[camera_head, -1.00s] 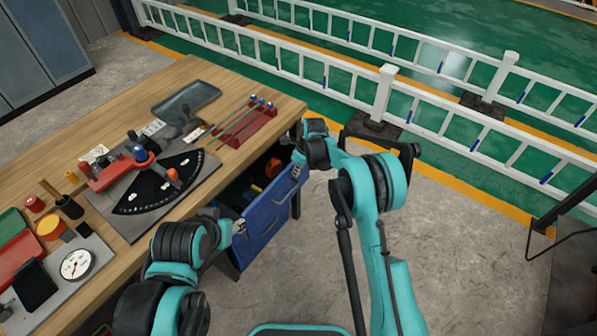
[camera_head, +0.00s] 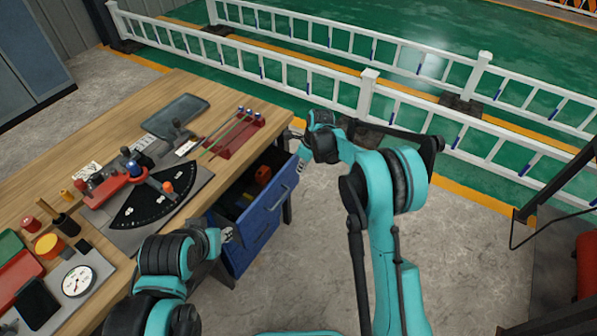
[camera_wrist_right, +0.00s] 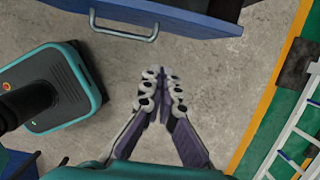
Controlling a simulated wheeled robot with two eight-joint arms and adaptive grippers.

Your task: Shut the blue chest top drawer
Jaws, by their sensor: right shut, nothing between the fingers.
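The blue chest (camera_head: 253,250) stands under the right end of the workbench. Its top drawer (camera_head: 266,215) is pulled out, and its dark inside with an orange item shows. In the right wrist view the blue drawer front (camera_wrist_right: 190,14) with its silver handle (camera_wrist_right: 125,33) crosses the top. My right gripper (camera_wrist_right: 163,78) is shut and empty, apart from the drawer front and pointing toward it. In the head view my right gripper (camera_head: 299,164) is small and partly hidden by its wrist, near the drawer's far corner. My left gripper (camera_head: 228,235) is by the drawer's near end; its fingers are unclear.
The wooden workbench (camera_head: 52,183) holds a black fan-shaped gauge (camera_head: 150,204), a red rack with rods (camera_head: 235,136), a grey tray (camera_head: 176,117) and a dial (camera_head: 77,281). White railings (camera_head: 367,95) stand behind. Bare floor (camera_head: 310,270) lies in front of the drawer.

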